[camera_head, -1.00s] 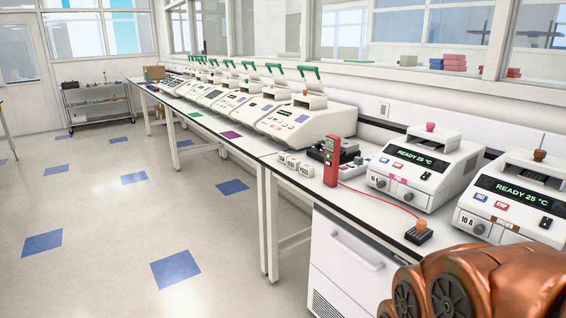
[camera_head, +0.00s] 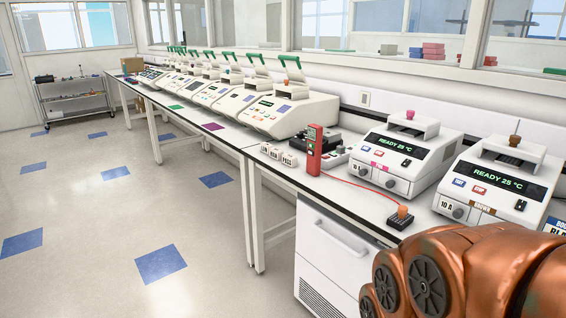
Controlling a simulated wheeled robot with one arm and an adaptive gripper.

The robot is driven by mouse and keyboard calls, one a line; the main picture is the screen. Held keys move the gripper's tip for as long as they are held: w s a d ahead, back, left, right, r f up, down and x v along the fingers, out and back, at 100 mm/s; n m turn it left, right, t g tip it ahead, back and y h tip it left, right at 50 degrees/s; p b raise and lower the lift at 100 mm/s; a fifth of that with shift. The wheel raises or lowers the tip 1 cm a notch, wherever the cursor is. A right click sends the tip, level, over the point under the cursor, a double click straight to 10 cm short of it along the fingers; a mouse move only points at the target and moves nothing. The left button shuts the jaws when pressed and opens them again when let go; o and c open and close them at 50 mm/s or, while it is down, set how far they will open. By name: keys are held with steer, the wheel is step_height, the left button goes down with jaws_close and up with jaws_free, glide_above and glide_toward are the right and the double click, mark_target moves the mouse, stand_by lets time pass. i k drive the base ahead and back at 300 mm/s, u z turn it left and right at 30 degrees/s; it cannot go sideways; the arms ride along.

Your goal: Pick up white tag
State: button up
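I cannot surely make out a white tag. Several small white blocks (camera_head: 278,153) with dark lettering stand in a short row near the bench's front edge, left of a red upright device (camera_head: 314,151). The lettering is too small to read, and I cannot tell whether one of them is the tag. My gripper is not in view. Only a copper-coloured part of my arm shows at the lower right, in front of the bench.
A long white bench (camera_head: 336,197) carries a row of thermal cyclers (camera_head: 281,115) with green-handled lids. Two machines reading READY 25 °C, one nearer (camera_head: 490,190), stand at right. A red cable runs to a black block (camera_head: 400,221) with an orange knob. The floor at left is clear.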

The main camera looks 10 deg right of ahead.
mark_target(264, 147)
steer(key=u, duration=0.15)
steer(key=i, duration=0.3)
steer(key=u, duration=1)
steer(key=i, duration=3.15)
steer(key=z, duration=1.4)
steer(key=i, duration=0.85)
steer(key=z, duration=0.05)
